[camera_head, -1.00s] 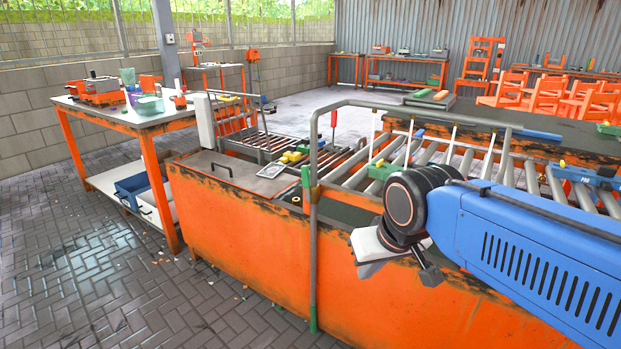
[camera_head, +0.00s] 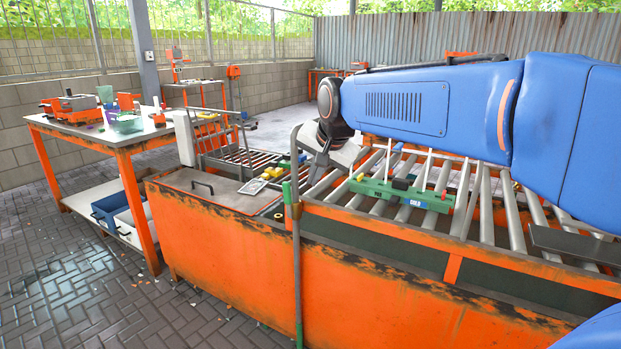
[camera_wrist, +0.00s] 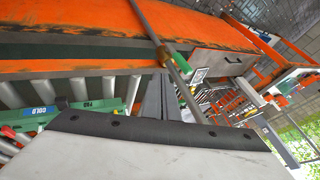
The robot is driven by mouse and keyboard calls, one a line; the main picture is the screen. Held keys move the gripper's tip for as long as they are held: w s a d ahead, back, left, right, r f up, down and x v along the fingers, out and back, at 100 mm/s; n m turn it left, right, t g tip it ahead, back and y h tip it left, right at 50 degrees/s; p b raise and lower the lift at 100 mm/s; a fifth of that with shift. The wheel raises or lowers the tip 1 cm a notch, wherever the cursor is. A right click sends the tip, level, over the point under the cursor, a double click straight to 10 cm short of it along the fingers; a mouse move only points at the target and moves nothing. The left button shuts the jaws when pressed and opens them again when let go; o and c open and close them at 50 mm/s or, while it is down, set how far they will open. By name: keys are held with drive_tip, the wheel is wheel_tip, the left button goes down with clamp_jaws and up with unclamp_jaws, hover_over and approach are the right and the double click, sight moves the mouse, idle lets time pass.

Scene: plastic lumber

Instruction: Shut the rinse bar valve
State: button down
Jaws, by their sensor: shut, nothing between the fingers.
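The rinse bar pipe (camera_head: 298,265) stands upright at the front of the orange tank and bends over the rollers at its top. A brass valve body (camera_head: 294,209) sits on it, with a green handle (camera_head: 286,192) lying roughly along the pipe. In the wrist view the pipe (camera_wrist: 150,25) runs diagonally, with the brass valve (camera_wrist: 164,52) just beyond my fingertips. My gripper (camera_head: 318,172) is just right of the pipe's upper part in the head view. Its fingers (camera_wrist: 158,85) are together and empty. I cannot tell whether they touch the pipe.
The orange tank (camera_head: 220,240) carries rollers (camera_head: 460,200) and a green fixture (camera_head: 385,192) labelled COLD, right of the pipe. A lidded section (camera_head: 195,189) is at its left end. A work table (camera_head: 80,133) stands left. Paved floor (camera_head: 70,280) is open at lower left.

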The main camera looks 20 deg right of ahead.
sight(288, 201)
drive_tip(key=shift+w+a+f, duration=0.35)
drive_tip(key=shift+w+f, duration=0.8)
drive_tip(key=shift+w, duration=0.15)
drive_tip(key=shift+w+a+f, duration=0.35)
drive_tip(key=shift+w+f, duration=0.75)
drive_tip(key=shift+w, duration=0.2)
drive_tip(key=shift+w+a+f, duration=0.35)
drive_tip(key=shift+w+f, duration=0.8)
drive_tip(key=shift+w, duration=0.15)
